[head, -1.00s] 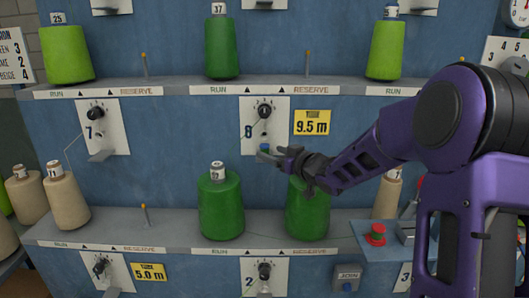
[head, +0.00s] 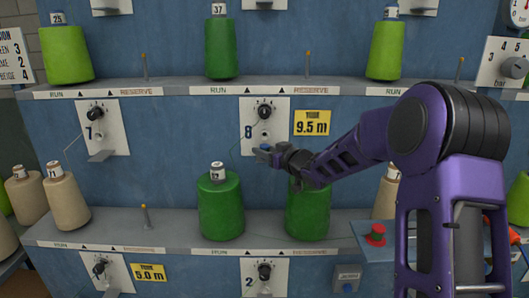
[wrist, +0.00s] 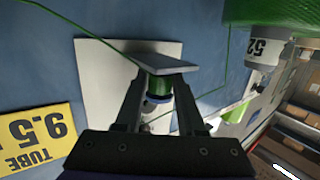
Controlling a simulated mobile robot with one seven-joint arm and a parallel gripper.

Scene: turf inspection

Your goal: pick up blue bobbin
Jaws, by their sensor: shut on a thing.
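The blue bobbin (head: 265,147) is at the small ledge under the dial of panel 8 in the head view. In the wrist view the bobbin (wrist: 159,88) shows green thread wound on it and a blue rim, between my two fingers. My gripper (head: 272,153) is shut on it; in the wrist view the fingers (wrist: 158,92) stand on either side of it. The grey ledge plate (wrist: 165,61) lies right against the bobbin's end. I cannot tell whether bobbin and ledge still touch.
A green thread (wrist: 75,24) runs across the wrist view near the ledge. Two green cones (head: 221,208) (head: 308,210) stand on the shelf below my gripper. A yellow 9.5 m label (head: 312,123) is right of panel 8 (head: 248,112). A red button (head: 376,232) sits at lower right.

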